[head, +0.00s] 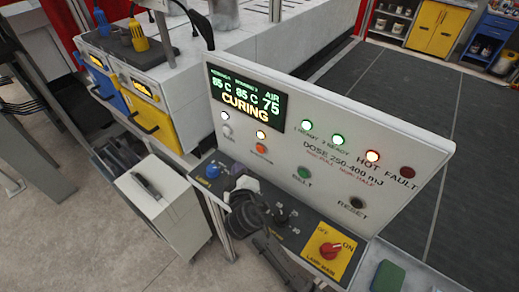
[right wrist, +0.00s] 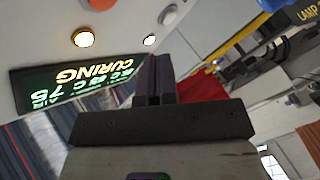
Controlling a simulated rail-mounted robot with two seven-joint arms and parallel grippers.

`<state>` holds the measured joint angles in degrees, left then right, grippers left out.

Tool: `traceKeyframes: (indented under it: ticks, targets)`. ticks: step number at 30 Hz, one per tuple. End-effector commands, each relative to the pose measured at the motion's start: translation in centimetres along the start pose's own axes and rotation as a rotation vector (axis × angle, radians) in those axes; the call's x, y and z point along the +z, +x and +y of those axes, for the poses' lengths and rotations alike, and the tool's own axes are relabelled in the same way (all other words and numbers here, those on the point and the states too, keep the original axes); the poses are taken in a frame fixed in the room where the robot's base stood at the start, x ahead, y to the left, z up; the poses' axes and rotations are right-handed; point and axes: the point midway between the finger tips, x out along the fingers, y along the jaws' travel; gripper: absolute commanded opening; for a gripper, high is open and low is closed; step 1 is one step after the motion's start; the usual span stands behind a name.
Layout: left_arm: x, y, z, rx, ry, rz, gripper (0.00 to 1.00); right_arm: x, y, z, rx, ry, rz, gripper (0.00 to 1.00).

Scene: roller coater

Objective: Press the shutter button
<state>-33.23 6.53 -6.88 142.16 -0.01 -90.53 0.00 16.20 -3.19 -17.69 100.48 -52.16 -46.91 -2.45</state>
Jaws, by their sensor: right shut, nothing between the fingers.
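The grey control panel (head: 330,165) fills the middle of the head view. An orange button (head: 261,148) sits below a lit lamp (head: 261,134), under the display (head: 245,100) reading CURING. Its small label is too blurred to read, so I cannot confirm it is the shutter button. My right gripper (head: 244,184) is below and in front of this button, apart from the panel in the head view. In the right wrist view its fingers (right wrist: 153,65) are shut and empty, pointing toward the panel, which appears upside down. My left gripper is not in view.
A green button (head: 304,172), a dark reset button (head: 357,203) and a grey knob (head: 226,131) share the panel. Below are a blue knob (head: 212,171) and a red lamp switch (head: 331,250). A grey box (head: 160,208) stands at left.

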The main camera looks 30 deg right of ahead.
Motion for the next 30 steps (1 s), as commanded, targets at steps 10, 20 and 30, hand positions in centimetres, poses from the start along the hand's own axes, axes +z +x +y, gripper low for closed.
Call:
traceKeyframes:
  ticks: [10, 20, 30]
  targets:
    - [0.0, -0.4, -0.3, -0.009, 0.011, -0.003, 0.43, 2.0, 2.8, 2.1, 0.0, 0.0, 0.0, 0.0]
    - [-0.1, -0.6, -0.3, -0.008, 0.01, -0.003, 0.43, 2.9, 4.0, 2.9, 0.0, 0.001, 0.0, 0.0]
    - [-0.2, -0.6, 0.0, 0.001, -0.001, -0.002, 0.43, 2.9, 4.1, 2.9, -0.001, 0.001, 0.001, 0.0]
